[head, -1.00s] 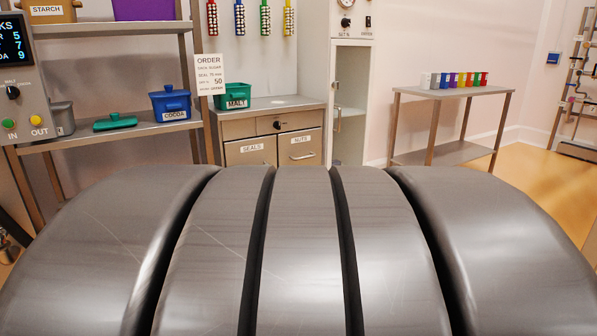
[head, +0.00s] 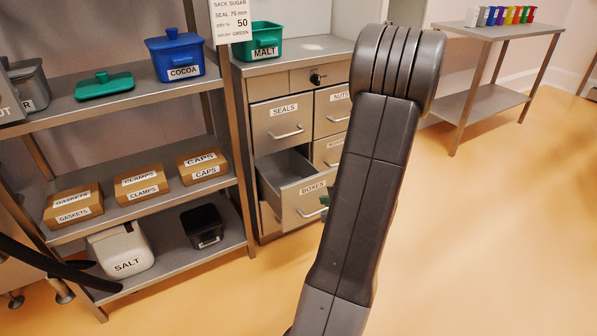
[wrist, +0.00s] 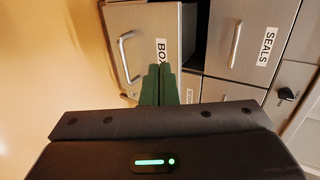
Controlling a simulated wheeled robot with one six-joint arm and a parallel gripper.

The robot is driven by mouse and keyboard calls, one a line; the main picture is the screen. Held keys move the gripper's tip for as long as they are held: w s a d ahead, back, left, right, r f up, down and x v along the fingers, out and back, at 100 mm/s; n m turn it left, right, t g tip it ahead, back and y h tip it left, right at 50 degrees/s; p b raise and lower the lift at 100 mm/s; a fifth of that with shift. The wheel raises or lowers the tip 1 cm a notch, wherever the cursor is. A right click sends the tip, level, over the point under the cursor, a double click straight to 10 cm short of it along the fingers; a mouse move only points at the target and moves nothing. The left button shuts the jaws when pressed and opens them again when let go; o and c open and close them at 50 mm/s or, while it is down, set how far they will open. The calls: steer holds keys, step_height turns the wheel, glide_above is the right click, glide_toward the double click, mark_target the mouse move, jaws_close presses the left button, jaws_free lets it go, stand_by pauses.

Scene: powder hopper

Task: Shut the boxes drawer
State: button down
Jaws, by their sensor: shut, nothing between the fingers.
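The boxes drawer (head: 297,208) is in the lower left column of the grey cabinet and stands pulled out, its inside showing. Its BOXES label and bar handle face outward. In the wrist view the drawer's front (wrist: 148,28) is at upper left, turned sideways, with part of its label hidden behind my fingers. My gripper (wrist: 159,70) has green fingers, shut with nothing between them, pointing at the drawer front near the label. Whether they touch it I cannot tell. In the head view my arm hides most of the gripper; a bit of green shows beside the drawer's handle.
The seals drawer (head: 282,122) above is shut, as is the nuts drawer (head: 331,111) beside it. A shelf rack (head: 150,205) with labelled boxes and tubs stands close on the left. Open floor (head: 480,240) lies to the right.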

steer(key=w, duration=0.2)
steer(key=b, duration=0.2)
glide_toward(300, 186)
step_height(300, 186, down, 3)
steer(key=a, duration=0.1)
steer(key=w, duration=0.1)
steer(key=w+a, duration=0.1)
steer(key=w, duration=0.1)
steer(key=shift+a, duration=0.3)
steer(key=shift+w+a, duration=0.45)
steer(key=shift+w, duration=0.15)
steer(key=w+a, duration=0.9)
steer(key=w, duration=0.4)
steer(key=shift+w+a, duration=0.25)
steer(key=shift+a, duration=0.1)
